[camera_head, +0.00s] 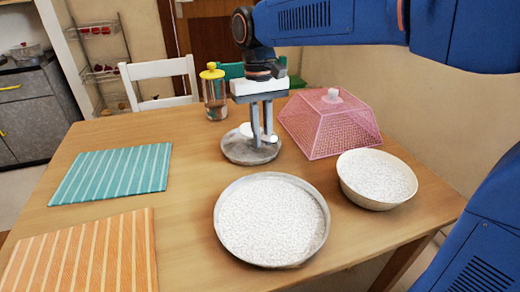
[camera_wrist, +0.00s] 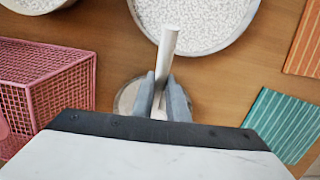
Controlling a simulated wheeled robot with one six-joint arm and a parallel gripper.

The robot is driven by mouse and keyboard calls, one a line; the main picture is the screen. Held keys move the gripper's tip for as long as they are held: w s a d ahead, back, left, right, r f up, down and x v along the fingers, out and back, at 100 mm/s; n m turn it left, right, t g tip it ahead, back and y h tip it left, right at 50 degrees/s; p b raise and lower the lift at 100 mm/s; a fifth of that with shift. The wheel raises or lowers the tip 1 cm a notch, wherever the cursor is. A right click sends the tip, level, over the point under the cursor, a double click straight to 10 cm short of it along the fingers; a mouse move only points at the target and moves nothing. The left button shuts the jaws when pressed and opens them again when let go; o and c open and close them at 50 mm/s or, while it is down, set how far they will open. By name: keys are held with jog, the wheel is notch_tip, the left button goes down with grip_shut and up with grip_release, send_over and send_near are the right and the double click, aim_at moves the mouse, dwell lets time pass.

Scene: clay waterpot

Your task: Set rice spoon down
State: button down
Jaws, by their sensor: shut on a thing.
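My gripper (camera_head: 263,138) points down over a small grey metal plate (camera_head: 236,153) near the table's middle. It is shut on the white rice spoon (camera_head: 246,130). In the wrist view the spoon's pale handle (camera_wrist: 168,42) sticks out from between the fingers (camera_wrist: 160,100) towards the large rice tray. The small plate (camera_wrist: 124,100) shows below the fingers there. The fingers hide part of the spoon, and I cannot tell whether it touches the plate.
A large round tray of rice (camera_head: 217,222) stands in front, with a rice bowl (camera_head: 352,196) to its right. A pink mesh cover (camera_head: 325,125) stands right of the plate, a yellow-lidded jar (camera_head: 214,95) behind it. Teal (camera_head: 112,173) and orange (camera_head: 85,255) mats lie left.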

jog(key=shift+f, duration=2.5)
jog(key=c, duration=1.7)
grip_release()
jog(key=shift+f, duration=0.1)
jog(key=shift+c, duration=0.2)
jog(key=r, duration=0.4)
jog(key=w+r, duration=0.1)
jog(key=r, duration=0.7)
jog(key=shift+w+a+r, duration=0.1)
jog(key=shift+w+a, duration=0.1)
jog(key=shift+w, duration=0.1)
